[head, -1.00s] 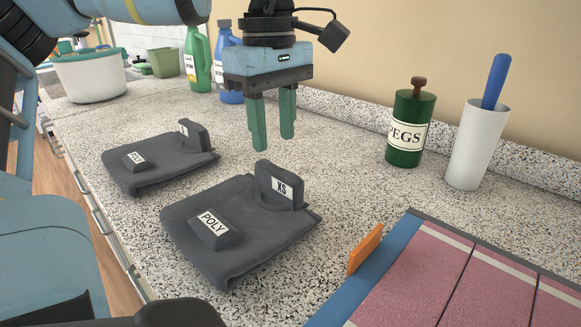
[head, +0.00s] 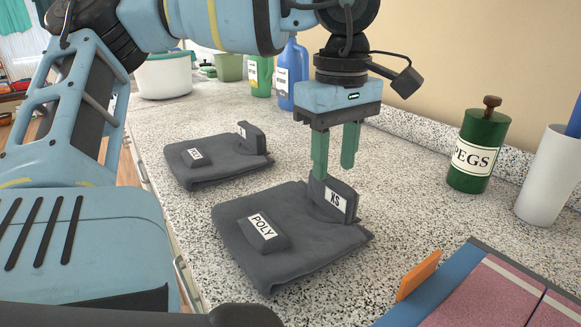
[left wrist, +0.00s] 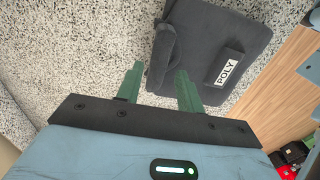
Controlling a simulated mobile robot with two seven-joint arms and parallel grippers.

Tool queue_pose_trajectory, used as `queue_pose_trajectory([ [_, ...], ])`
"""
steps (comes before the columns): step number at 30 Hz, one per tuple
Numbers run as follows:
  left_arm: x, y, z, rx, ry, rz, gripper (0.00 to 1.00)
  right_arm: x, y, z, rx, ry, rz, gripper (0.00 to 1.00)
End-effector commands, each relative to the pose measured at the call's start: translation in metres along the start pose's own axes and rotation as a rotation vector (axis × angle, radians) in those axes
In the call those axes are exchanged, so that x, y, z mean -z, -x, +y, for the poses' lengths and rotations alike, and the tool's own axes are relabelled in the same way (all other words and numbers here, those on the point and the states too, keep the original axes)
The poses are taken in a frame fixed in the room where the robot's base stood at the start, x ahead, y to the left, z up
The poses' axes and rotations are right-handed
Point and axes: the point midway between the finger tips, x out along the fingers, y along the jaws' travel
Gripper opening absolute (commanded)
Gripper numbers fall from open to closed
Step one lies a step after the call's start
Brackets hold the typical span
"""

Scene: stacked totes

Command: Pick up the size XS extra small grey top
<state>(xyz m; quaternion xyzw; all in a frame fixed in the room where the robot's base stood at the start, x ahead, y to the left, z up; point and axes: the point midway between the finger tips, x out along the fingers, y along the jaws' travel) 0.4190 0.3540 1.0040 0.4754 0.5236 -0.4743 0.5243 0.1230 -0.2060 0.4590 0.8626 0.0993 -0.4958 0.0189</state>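The grey top marked XS (head: 290,262) lies folded on the speckled counter, with a POLY block on it and an upright XS tab (head: 338,203) at its back right. My left gripper (head: 334,172) is open and empty, its green fingertips just above and around the top of the XS tab. Contact cannot be told. In the left wrist view a grey top with a POLY block (left wrist: 212,32) lies beyond the open fingers (left wrist: 160,68); its size label is hidden there. A second grey top (head: 215,172) lies further back left; its size label is too small to read. My right gripper is out of view.
A green PEGS jar (head: 478,150) and a white cylinder (head: 545,180) stand at the right. A blue-edged pink case (head: 505,305) with an orange tab (head: 418,274) is at front right. Bottles (head: 288,75) and a white tub (head: 163,77) stand at the back.

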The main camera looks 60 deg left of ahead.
Motion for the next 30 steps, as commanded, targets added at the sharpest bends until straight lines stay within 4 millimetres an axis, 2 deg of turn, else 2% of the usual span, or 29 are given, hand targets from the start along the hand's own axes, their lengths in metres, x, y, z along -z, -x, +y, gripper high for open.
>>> queue_pose_trajectory([
  [1,0.001,-0.010,0.001,0.005,0.000,-0.001,0.37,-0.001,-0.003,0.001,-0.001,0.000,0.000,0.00],
  [6,0.002,-0.033,0.001,0.004,-0.001,-0.001,0.37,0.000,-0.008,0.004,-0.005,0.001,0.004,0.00],
  [14,0.002,-0.037,0.001,0.002,0.001,0.000,0.37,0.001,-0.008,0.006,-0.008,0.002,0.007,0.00],
  [23,0.002,-0.036,0.001,0.002,0.000,0.000,0.01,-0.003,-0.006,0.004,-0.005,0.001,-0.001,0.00],
  [30,0.002,-0.036,0.001,0.001,0.000,0.000,0.00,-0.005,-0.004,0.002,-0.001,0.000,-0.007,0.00],
])
